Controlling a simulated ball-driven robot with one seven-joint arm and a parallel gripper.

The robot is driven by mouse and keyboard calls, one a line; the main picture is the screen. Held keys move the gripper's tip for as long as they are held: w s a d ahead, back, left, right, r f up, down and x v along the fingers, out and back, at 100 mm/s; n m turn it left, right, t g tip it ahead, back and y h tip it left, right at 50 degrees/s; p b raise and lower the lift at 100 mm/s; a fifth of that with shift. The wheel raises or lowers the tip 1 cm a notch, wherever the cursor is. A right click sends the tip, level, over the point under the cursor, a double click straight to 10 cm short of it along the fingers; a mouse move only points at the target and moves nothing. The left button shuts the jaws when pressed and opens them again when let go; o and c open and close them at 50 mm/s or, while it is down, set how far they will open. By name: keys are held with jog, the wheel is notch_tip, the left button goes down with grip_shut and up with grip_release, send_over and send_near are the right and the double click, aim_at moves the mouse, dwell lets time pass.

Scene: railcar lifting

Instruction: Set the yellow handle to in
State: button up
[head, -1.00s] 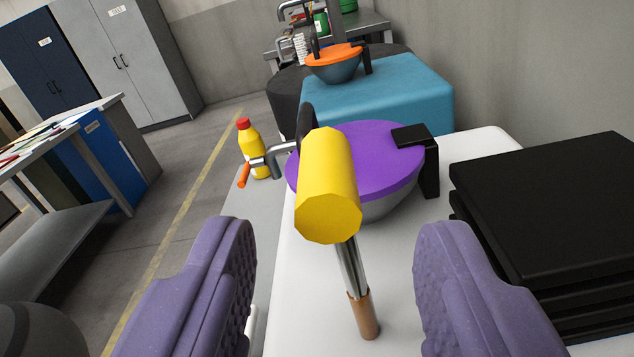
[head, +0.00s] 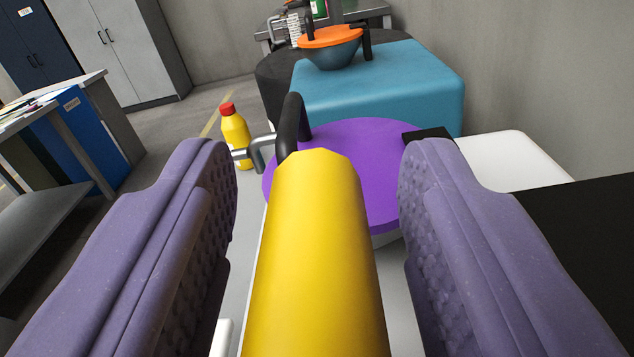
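The yellow handle (head: 318,265) is a thick faceted cylinder that runs up the lower middle of the head view. My gripper (head: 318,170) is open, with one purple padded finger on each side of the handle. A gap shows between the handle and each finger, so neither finger appears to touch it. The metal rod and brown end below the handle are hidden now. Just beyond the handle is a purple round lid (head: 365,165) on a bowl, with a black curved handle (head: 292,125) at its left.
A yellow bottle (head: 235,140) with a red cap stands left of the lid. A black slab (head: 590,235) lies at the right. A white surface (head: 505,160) shows behind it. A blue block (head: 385,85) bears an orange-lidded bowl (head: 331,48). A workbench (head: 55,215) stands left.

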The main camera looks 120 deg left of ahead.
grip_shut()
notch_tip(320, 180, down, 10)
jog(key=b, duration=0.5)
jog(key=shift+r, duration=0.2)
jog(key=shift+o, duration=0.3)
grip_release()
jog(key=shift+d, duration=0.1)
jog(key=p+v, duration=0.2)
jog(key=v, duration=0.5)
jog(key=shift+w+d+p, duration=0.2)
jog(key=shift+d+p, duration=0.1)
